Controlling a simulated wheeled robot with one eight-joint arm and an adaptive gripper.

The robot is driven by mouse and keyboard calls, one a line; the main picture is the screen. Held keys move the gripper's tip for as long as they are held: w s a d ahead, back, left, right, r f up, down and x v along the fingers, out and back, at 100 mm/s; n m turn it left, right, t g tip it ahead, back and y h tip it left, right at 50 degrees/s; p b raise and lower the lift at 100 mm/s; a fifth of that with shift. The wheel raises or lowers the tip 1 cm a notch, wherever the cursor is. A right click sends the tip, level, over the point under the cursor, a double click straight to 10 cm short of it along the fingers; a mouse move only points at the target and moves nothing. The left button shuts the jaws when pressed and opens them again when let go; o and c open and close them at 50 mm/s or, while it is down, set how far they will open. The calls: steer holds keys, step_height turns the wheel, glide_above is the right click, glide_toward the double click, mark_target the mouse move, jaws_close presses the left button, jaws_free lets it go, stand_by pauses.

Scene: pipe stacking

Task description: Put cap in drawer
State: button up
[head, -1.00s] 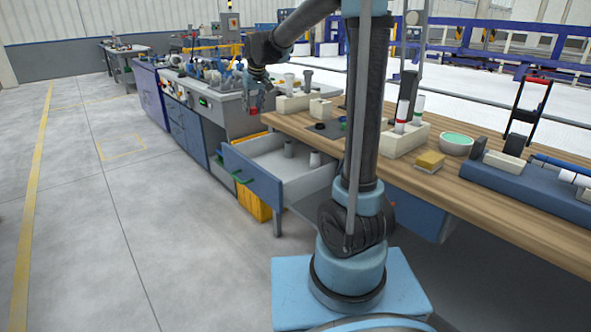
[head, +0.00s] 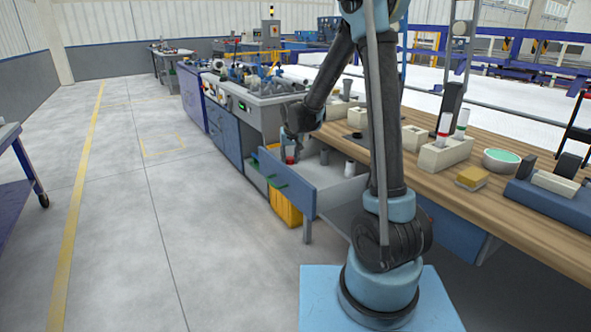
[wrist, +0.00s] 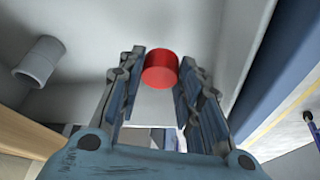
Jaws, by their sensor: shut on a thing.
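A red cap (wrist: 161,70) sits between the fingertips of my gripper (wrist: 158,76) in the wrist view, and the gripper is shut on it. In the head view the red cap (head: 290,160) shows at the lower end of my gripper (head: 291,152), just behind the front panel of the open drawer (head: 289,184). The gripper reaches down over the drawer's near left part. I cannot tell whether the cap touches the drawer floor.
A grey cylinder (wrist: 40,62) also shows at left in the wrist view.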

mark_target(290, 162)
steer(key=shift+f, duration=2.3)
steer(key=o, duration=0.8)
